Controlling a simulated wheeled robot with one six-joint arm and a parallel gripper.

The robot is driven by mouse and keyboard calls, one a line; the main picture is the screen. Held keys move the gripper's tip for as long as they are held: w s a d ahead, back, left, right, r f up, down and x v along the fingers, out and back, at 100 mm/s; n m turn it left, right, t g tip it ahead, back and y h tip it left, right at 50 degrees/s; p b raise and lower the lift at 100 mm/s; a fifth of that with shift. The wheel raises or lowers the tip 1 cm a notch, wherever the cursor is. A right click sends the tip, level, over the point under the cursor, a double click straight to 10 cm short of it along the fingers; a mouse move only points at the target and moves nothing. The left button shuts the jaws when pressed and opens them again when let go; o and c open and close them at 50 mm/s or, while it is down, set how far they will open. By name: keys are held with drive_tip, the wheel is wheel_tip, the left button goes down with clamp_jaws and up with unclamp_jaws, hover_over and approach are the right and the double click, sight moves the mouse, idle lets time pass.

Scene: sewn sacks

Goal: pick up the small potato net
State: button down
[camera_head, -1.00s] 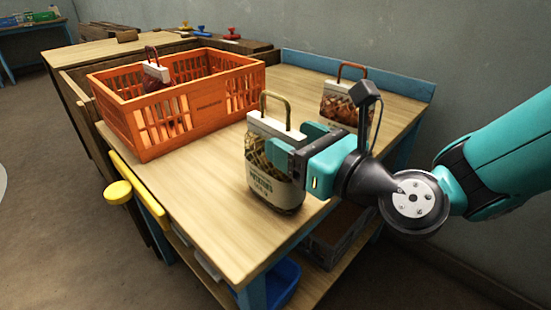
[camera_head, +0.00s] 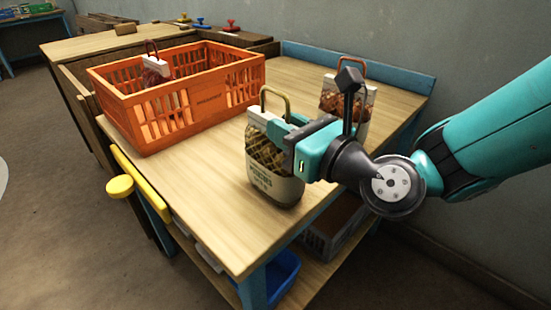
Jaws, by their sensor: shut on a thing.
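The small potato net (camera_head: 270,180) is a netted sack with a white header, a tan handle loop and a pale label band with dark print. It stands upright at the front part of the wooden table (camera_head: 215,215). My gripper (camera_head: 284,133) comes from the right and is shut on the upper part of the net, just below the header. The far finger is mostly hidden behind the net. I cannot tell whether the net's base touches the table.
An orange crate (camera_head: 205,99) stands behind to the left, with a red-handled net (camera_head: 155,72) in it. Another red-handled net (camera_head: 333,98) stands behind my gripper, partly hidden. A yellow knob (camera_head: 120,187) sticks out at the table's left edge. The table's front is clear.

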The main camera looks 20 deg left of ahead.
drive_tip(key=shift+s+f, duration=0.1)
drive_tip(key=shift+f, duration=0.35)
wheel_tip(320, 180, up, 20)
drive_tip(key=p, duration=0.9)
drive_tip(key=shift+r+p, duration=0.2)
drive_tip(key=shift+p, duration=0.15)
